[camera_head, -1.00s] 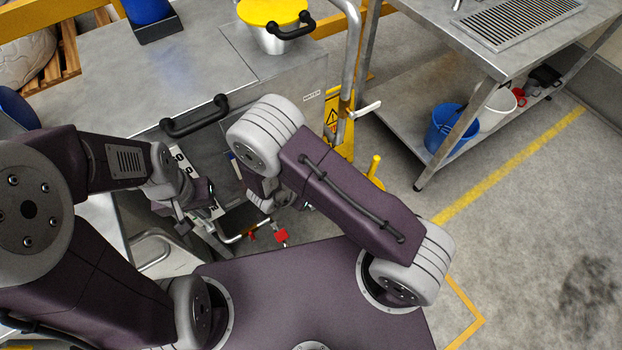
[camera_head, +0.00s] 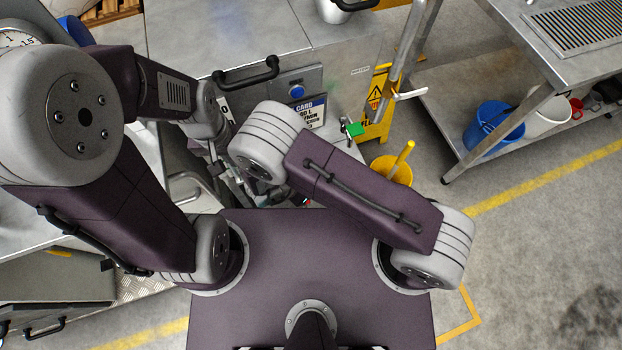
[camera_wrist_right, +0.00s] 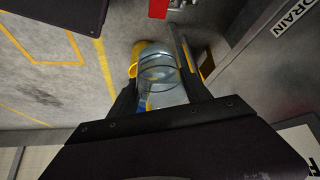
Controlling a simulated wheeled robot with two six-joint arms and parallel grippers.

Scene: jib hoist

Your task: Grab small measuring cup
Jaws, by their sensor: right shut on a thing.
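A clear, see-through cup (camera_wrist_right: 160,72) with dark rings around it, apparently the small measuring cup, sits between the two dark fingers of my right gripper (camera_wrist_right: 157,68) in the right wrist view. The fingers are shut on its sides, and the floor shows behind it. In the head view my right gripper and the cup are hidden behind my right arm. My left gripper (camera_head: 236,178) is partly visible at the end of the left arm, close to the right forearm. Its fingers are too overlapped to tell their state.
A steel counter (camera_head: 215,40) with a black handle (camera_head: 245,74) stands ahead. A yellow bucket (camera_head: 392,172) and a yellow warning sign (camera_head: 376,98) are to its right. A steel table (camera_head: 560,50) stands further right, with a blue bucket (camera_head: 488,125) on its lower shelf. Floor at right is clear.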

